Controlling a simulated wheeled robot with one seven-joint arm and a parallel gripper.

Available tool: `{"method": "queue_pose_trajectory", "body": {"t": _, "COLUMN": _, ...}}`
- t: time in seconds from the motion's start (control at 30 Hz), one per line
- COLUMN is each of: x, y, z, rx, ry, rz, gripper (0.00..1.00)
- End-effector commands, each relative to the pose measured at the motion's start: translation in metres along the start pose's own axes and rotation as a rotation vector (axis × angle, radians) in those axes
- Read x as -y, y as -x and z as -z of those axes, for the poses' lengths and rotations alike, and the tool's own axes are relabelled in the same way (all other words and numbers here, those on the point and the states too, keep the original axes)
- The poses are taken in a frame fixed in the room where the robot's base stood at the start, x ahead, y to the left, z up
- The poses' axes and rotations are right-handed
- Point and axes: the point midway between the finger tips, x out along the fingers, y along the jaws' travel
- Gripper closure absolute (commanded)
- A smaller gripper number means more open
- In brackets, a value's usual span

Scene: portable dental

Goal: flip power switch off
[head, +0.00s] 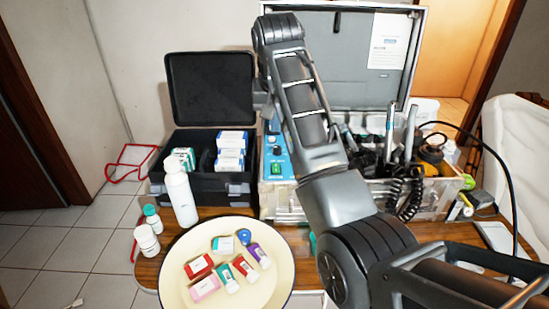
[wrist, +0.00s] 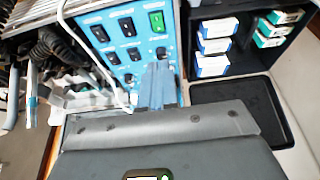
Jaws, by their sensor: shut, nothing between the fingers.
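No label is readable, and I cannot tell the green switch's position. My gripper (wrist: 158,66) is shut and empty, its fingertips over the panel, below the green switch in the wrist view. Contact cannot be told.
The open grey case lid (head: 345,55) stands behind the panel. Handpieces with coiled hoses (head: 400,150) are to its right. A black box with medicine cartons (head: 205,178) stands to its left. A white bottle (head: 180,192) and a cream tray (head: 180,268) with small containers are in front.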

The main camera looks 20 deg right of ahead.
Motion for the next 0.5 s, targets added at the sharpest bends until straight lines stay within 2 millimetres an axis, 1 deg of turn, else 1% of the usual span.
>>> {"method": "queue_pose_trajectory", "body": {"t": 0.17, "x": 0.000, "y": -0.008, "z": 0.000, "rx": 0.003, "ry": 0.000, "rz": -0.001, "gripper": 1.00}}
{"method": "queue_pose_trajectory", "body": {"t": 0.27, "x": -0.001, "y": -0.020, "z": -0.001, "rx": 0.004, "ry": 0.000, "rz": -0.001, "gripper": 1.00}}
{"method": "queue_pose_trajectory", "body": {"t": 0.5, "x": -0.001, "y": -0.066, "z": -0.001, "rx": 0.005, "ry": -0.001, "rz": -0.001, "gripper": 1.00}}
